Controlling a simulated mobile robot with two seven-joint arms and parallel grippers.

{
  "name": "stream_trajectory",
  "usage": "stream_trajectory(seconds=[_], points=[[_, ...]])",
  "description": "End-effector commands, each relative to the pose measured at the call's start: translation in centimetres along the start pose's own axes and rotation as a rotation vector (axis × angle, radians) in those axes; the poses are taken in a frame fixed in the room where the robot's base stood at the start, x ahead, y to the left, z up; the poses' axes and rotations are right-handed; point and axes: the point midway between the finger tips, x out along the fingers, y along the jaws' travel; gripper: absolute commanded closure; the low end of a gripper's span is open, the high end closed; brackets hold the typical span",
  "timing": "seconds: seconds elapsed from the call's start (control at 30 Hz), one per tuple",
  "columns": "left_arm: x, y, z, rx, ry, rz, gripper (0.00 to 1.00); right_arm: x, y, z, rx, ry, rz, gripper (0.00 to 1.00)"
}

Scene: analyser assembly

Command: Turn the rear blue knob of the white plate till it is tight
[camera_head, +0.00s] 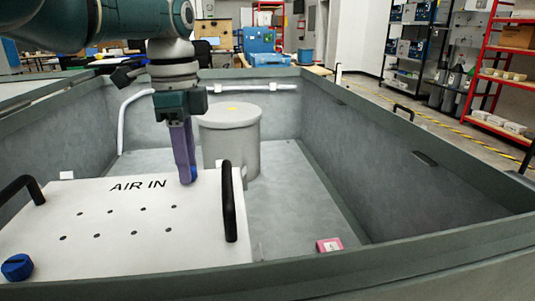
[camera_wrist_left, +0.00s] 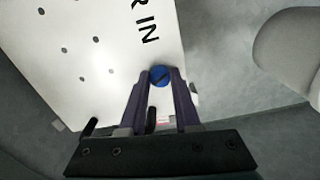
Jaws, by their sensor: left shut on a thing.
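The white plate (camera_head: 110,238) marked "AIR IN" lies in the lower left of the head view, with several small holes and black handles at its sides. It also fills the upper left of the left wrist view (camera_wrist_left: 100,50). The rear blue knob (camera_wrist_left: 160,76) sits near the plate's edge, between the fingertips of my left gripper (camera_wrist_left: 160,82). In the head view my left gripper (camera_head: 187,178) points down and is shut on this knob, mostly hiding it. A second blue knob (camera_head: 17,267) is at the plate's front left corner. My right gripper is not in view.
The plate is inside a large grey-walled enclosure (camera_head: 430,180). A grey cylinder (camera_head: 230,145) stands behind the gripper. A black handle (camera_head: 229,205) rises just right of it. A pink block (camera_head: 329,245) lies at the right, where the floor is mostly clear.

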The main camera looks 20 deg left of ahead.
Motion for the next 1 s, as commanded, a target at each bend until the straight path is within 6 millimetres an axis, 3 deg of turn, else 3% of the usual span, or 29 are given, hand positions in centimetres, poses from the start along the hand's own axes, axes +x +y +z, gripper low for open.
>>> stream_trajectory(seconds=[1.0], points=[[-0.28, -0.03, -0.15, 0.964, 0.005, -0.001, 1.0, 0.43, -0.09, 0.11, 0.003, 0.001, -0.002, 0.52]])
